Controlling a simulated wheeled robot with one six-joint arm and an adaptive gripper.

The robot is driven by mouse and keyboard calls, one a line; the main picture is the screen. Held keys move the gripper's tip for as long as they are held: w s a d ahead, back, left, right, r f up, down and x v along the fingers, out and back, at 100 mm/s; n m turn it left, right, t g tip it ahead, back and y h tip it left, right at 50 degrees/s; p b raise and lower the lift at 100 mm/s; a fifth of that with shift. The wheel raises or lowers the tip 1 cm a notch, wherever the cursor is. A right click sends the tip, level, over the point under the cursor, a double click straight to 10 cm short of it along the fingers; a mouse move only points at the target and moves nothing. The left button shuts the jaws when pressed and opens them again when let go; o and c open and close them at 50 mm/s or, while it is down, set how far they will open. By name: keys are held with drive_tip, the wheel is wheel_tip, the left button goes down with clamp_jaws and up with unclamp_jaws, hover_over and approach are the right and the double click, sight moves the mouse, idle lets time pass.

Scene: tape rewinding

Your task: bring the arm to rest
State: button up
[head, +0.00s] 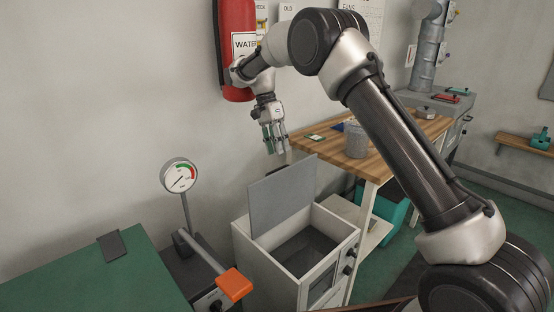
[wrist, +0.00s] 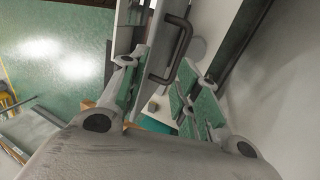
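My gripper (head: 276,150) hangs pointing down from my arm, in front of the wall and above the grey box machine (head: 268,272). In the wrist view its two green-padded fingers (wrist: 160,92) stand apart with nothing held between them. Beyond the fingers, a pale panel with a dark handle (wrist: 172,48) shows. In the head view the machine's grey lid (head: 282,195) stands raised and its dark inside is visible. My arm reaches up from the lower right, bends at the elbow and comes down to the gripper.
A red fire extinguisher (head: 238,50) hangs on the wall close to my wrist. A wooden bench (head: 330,160) with a grey mesh cup (head: 356,140) stands right of the gripper. A gauge (head: 180,176), an orange-handled lever (head: 234,284) and a green tabletop (head: 75,278) are at the left.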

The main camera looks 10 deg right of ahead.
drive_tip(key=shift+r, duration=0.75)
drive_tip(key=s+d+f+n, duration=0.3)
drive_tip(key=s+n, duration=0.2)
drive_tip(key=n, duration=0.3)
drive_tip(key=s+d+r+n+t, duration=0.1)
drive_tip(key=s+d+r+t, duration=0.1)
drive_tip(key=s+d+r, duration=0.3)
drive_tip(key=s+d+r+n+t+y, duration=0.1)
drive_tip(key=s+d+r+t, duration=0.2)
drive_tip(key=s+d, duration=0.8)
drive_tip(key=s+d+r+t+y, duration=0.1)
drive_tip(key=s+d+r, duration=0.6)
drive_tip(key=s, duration=1.1)
drive_tip(key=shift+d+n+t, duration=0.4)
drive_tip(key=shift+d+t, duration=0.15)
drive_tip(key=shift+t, duration=0.25)
